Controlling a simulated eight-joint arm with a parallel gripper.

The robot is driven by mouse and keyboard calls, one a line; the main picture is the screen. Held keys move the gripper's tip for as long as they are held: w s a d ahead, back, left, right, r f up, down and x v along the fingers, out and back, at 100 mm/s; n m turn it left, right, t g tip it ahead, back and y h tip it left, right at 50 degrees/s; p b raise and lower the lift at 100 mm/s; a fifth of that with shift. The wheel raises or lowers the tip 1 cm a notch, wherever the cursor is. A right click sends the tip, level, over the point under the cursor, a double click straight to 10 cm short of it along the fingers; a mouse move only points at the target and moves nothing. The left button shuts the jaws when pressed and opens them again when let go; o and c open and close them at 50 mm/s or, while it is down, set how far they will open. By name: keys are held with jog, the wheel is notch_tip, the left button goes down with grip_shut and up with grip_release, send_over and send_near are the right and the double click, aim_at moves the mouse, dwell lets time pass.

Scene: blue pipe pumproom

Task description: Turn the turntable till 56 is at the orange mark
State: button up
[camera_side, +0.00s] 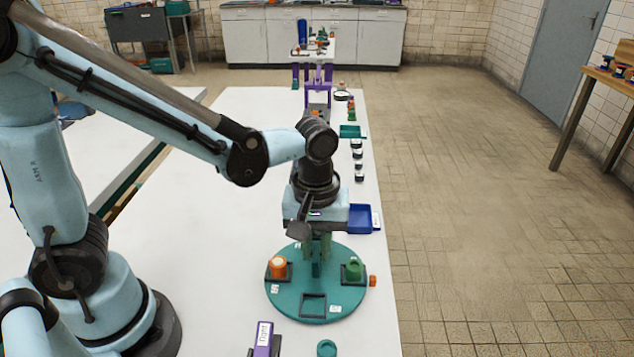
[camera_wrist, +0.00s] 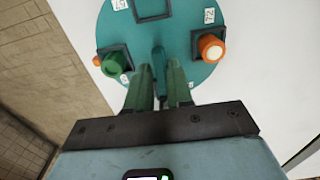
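The teal turntable (camera_side: 327,255) lies flat on the white table. It also shows in the wrist view (camera_wrist: 180,75). The orange mark (camera_side: 372,281) is at its right edge in the side view and at the left in the wrist view (camera_wrist: 97,60). Beside the mark, a green piece (camera_side: 352,271) stands in a dark square holder. An orange piece (camera_side: 278,267) stands in the opposite holder; the front holder (camera_side: 313,306) is empty. White number labels (camera_wrist: 209,15) are too small to read surely. My gripper (camera_wrist: 159,75) points down, its green fingers either side of the teal centre post (camera_wrist: 158,65); contact is unclear.
A blue bin (camera_side: 361,219) stands behind the turntable at right. A purple labelled block (camera_side: 263,338) and a green round piece (camera_side: 326,348) are in front. Several small dark-and-white pieces (camera_side: 358,165) line the table's right side. The table left of the turntable is clear.

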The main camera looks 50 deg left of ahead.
aim_at(316, 252)
jog(key=shift+o, duration=1.2)
notch_tip(316, 252, up, 12)
